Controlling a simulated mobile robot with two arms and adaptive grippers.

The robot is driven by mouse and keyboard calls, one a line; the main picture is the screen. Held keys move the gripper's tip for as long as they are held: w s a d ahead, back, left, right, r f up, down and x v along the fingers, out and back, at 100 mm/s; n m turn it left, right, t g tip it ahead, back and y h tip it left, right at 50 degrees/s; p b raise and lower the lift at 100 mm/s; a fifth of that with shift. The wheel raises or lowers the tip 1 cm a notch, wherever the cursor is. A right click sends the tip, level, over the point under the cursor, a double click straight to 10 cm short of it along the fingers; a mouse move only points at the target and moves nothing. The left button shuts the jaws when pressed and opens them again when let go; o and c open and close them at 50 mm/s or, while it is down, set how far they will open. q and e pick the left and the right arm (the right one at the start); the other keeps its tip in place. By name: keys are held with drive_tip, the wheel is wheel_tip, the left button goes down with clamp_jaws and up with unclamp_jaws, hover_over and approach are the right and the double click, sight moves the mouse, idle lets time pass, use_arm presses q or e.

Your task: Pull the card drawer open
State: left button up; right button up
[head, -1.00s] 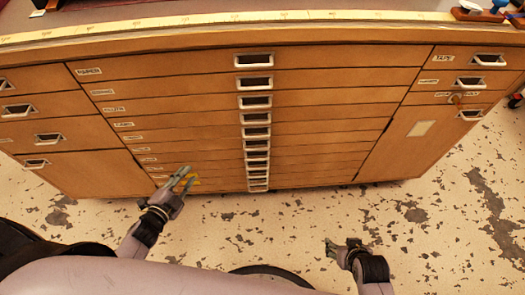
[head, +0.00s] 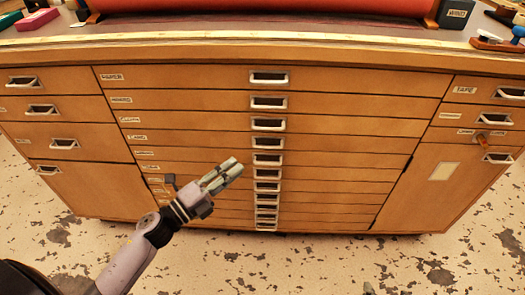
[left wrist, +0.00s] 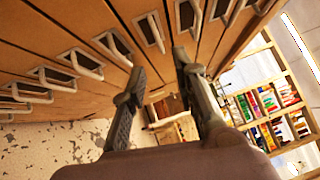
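The wooden cabinet (head: 340,125) has a central stack of wide, shallow drawers, all shut. White-framed pull handles run down its middle, and small labels sit at the drawers' left ends. The fourth label (head: 137,137) may read CARD, but is too small to be sure; that drawer's handle (head: 267,142) is in the column. My left gripper (head: 236,164) is left of the handles, in front of the stack, holding nothing. In the left wrist view its fingers (left wrist: 157,66) are spread, with several handles beyond them.
Side drawers with handles (head: 41,110) flank the stack. The worktop carries a red roll (head: 260,6). The speckled floor (head: 300,262) in front is clear. Shelves (left wrist: 265,105) show in the left wrist view.

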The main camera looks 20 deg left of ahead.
use_arm(q)
drive_tip(key=x, duration=1)
drive_tip(key=shift+w+d, duration=0.2)
drive_tip(key=shift+w, duration=0.05)
drive_tip(key=shift+c, duration=0.2)
clamp_jaws()
